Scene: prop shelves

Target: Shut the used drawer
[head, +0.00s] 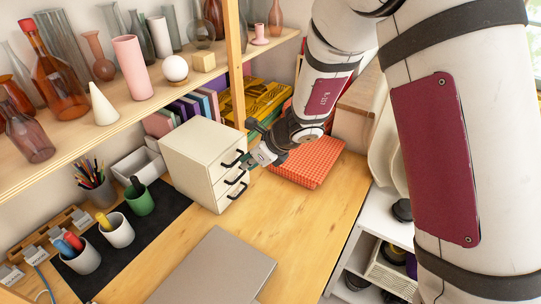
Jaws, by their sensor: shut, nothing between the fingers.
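A small cream drawer unit (195,155) stands on the wooden desk below the shelf. Its drawers with black handles (235,178) face right, stacked one above another. No drawer clearly stands out from the front; the part behind my gripper is hard to see. My gripper (250,161) is shut and empty. It is close to the drawer fronts, beside the upper handles; whether it touches them I cannot tell.
A red checkered box (307,162) lies behind my gripper. A grey laptop (215,272) and a dark mat (125,235) with cups are in front. Shelf glassware (55,75) stands above. The desk (300,215) right of the drawer unit is clear.

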